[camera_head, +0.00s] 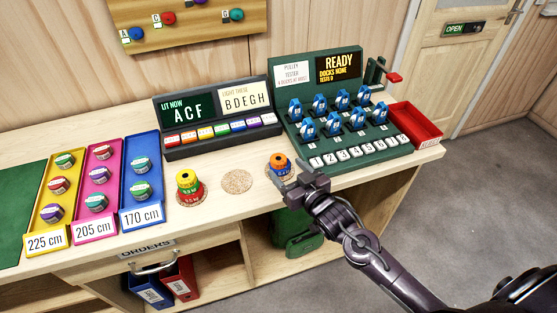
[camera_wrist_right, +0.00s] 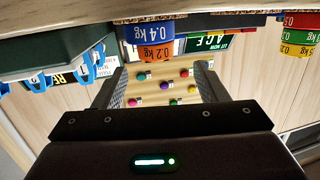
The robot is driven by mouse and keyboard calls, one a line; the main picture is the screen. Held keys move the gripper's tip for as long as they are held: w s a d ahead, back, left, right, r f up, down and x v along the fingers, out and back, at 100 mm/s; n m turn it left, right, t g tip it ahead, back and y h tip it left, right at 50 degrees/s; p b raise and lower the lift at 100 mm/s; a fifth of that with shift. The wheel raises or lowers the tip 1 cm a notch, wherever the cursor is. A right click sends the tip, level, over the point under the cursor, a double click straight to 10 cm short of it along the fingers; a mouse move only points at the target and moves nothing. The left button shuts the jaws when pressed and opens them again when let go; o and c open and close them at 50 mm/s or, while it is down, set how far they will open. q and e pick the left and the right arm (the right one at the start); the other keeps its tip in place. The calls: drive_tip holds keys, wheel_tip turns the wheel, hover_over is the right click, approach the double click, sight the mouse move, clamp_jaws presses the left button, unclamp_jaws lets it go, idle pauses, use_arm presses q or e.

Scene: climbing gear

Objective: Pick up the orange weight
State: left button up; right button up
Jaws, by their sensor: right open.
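The orange weight (camera_head: 279,160) sits on top of a blue weight (camera_head: 273,171) on the workbench, in front of the green pulley tester. In the upside-down right wrist view the orange weight (camera_wrist_right: 157,51), marked 0.2 kg, shows beyond the fingers, with the blue weight (camera_wrist_right: 151,31), marked 0.4 kg, under it. My right gripper (camera_head: 291,175) is close in front of the stack and partly hides it. Its fingers (camera_wrist_right: 160,82) are spread and nothing is held between them. I cannot tell whether they touch the weight. My left gripper is not in view.
A red, green and yellow weight stack (camera_head: 188,188) stands to the left, beyond an empty cork mat (camera_head: 237,181). Behind are the pulley tester (camera_head: 333,160) and a lit-letter panel (camera_head: 207,150). A red tray (camera_head: 420,130) lies right. Coloured trays (camera_head: 110,227) hold discs at left.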

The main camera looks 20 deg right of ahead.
sight(282, 163)
drive_tip(key=x, duration=0.4)
drive_tip(key=p+x, duration=0.1)
drive_tip(key=x, duration=0.1)
drive_tip(key=shift+w+d+f, duration=0.15)
drive_tip(key=shift+w+f, duration=0.1)
drive_tip(key=shift+f, duration=0.1)
drive_tip(key=c, duration=1.1)
drive_tip(key=shift+c, duration=0.4)
drive_tip(key=shift+r, duration=0.15)
